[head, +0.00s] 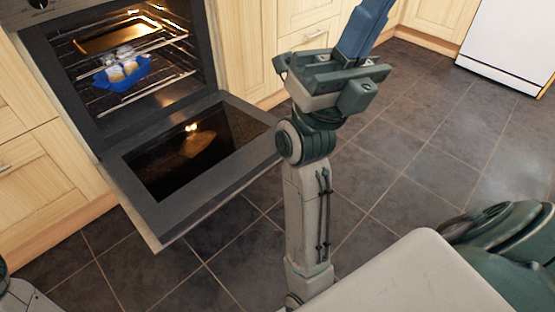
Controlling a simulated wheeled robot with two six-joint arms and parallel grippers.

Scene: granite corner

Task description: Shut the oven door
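The oven (88,134) stands at the upper left with its cavity lit and open. The oven door (148,217) is hinged down, lying roughly flat in front of the cavity, its dark glass facing up. My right gripper (366,28) is to the right of the door and apart from it in the picture. Its blue fingers point up, and their tips are cut off by the top edge, so whether they are open or shut is unclear. My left gripper is out of view.
Wooden cabinets (37,168) flank the oven. A white appliance (508,45) stands at the upper right. Dark tiled floor (425,160) is open between them.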

